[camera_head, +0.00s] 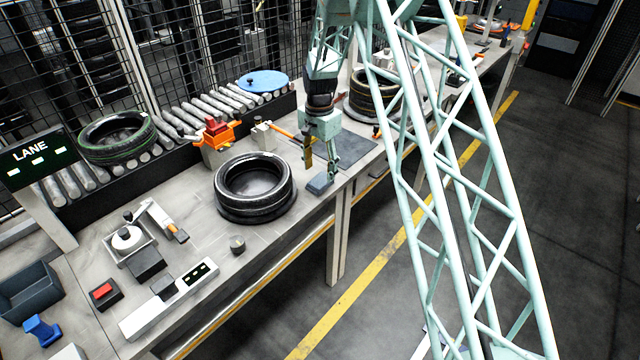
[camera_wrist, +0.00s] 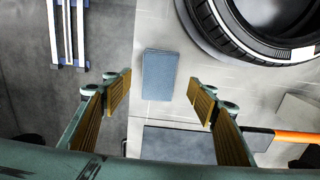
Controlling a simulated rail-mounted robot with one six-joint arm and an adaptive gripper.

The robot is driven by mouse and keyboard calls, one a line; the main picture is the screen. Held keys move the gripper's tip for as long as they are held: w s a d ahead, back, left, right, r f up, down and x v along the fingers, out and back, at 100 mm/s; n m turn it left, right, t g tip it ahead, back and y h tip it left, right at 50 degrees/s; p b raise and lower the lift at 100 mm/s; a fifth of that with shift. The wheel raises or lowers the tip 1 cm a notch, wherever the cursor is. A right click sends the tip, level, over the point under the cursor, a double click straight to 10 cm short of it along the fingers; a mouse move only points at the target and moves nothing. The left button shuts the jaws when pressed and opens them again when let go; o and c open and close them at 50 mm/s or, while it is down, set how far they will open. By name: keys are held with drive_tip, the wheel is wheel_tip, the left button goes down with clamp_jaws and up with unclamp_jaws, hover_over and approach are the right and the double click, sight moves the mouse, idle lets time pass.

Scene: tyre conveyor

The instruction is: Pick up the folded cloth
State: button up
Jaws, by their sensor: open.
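The folded cloth (camera_wrist: 159,75) is a small blue-grey rectangle lying flat near the bench edge. In the head view the cloth (camera_head: 319,183) sits just right of the black tyre, below my gripper. My gripper (camera_head: 320,172) points down above it with its fingers apart. In the wrist view my gripper (camera_wrist: 161,97) is open, with one ribbed tan finger pad on each side of the cloth's near part. The cloth appears apart from both fingers, and nothing is held.
A black tyre (camera_head: 254,187) lies beside the cloth and also shows in the wrist view (camera_wrist: 229,36). A dark mat (camera_head: 352,148) lies on the bench behind it. A hammer-like tool with an orange handle (camera_wrist: 297,136) is to the right. The bench edge drops to the floor (camera_head: 300,290).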

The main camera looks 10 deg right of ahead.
sight(320, 180)
drive_tip(key=shift+f, duration=0.1)
drive_tip(key=shift+d+f+b, duration=0.1)
drive_tip(key=shift+f+b, duration=0.25)
drive_tip(key=shift+f, duration=2.2)
drive_tip(key=shift+c, duration=0.5)
drive_tip(key=c, duration=0.9)
drive_tip(key=shift+w+r, duration=0.1)
drive_tip(key=shift+r, duration=0.1)
drive_tip(key=shift+r, duration=1.65)
drive_tip(key=s, duration=0.5)
drive_tip(key=s+r, duration=0.1)
drive_tip(key=s, duration=0.4)
drive_tip(key=s+p, duration=0.1)
drive_tip(key=s, duration=0.5)
drive_tip(key=shift+a+r, duration=0.2)
drive_tip(key=shift+a, duration=0.2)
